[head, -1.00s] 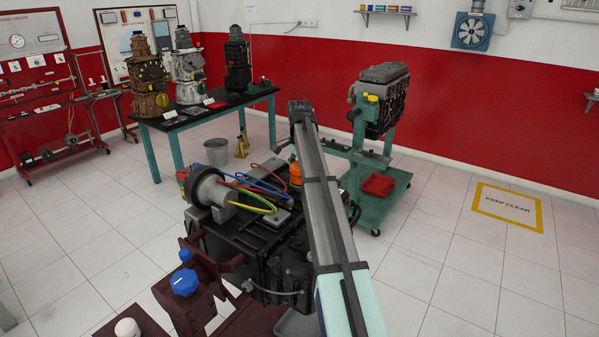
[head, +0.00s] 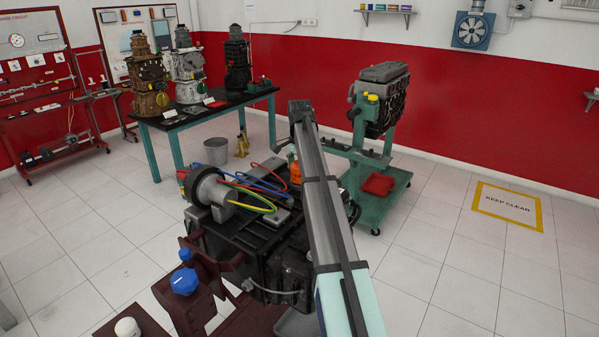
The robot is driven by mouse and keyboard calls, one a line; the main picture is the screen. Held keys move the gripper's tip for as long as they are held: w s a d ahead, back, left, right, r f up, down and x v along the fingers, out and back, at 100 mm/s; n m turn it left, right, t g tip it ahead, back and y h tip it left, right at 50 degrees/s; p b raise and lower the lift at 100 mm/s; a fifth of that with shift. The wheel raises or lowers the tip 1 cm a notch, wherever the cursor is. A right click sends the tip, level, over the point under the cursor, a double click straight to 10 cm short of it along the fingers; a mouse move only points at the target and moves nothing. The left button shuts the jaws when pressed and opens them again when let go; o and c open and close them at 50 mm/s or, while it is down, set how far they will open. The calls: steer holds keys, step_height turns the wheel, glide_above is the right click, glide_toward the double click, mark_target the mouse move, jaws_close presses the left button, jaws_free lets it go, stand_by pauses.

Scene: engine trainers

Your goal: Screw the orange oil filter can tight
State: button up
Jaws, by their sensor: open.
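The orange oil filter can (head: 295,172) stands upright near the far end of the dark engine trainer (head: 232,238). The arm hides its right side, and its threads and seat are not visible. My arm reaches away over the trainer. Only a small grey part of my gripper (head: 287,149) shows at the left edge of the arm, just above the can. The gripper is open. Its fingertips are mostly hidden behind the arm, so I cannot tell whether they surround or touch the can.
Coloured hoses (head: 250,190) and a grey cylinder (head: 208,187) lie left of the can. A bench (head: 205,113) with several engines is at the back left. Floor at right is clear.

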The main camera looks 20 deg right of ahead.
step_height(320, 180, up, 12)
stand_by(0.6)
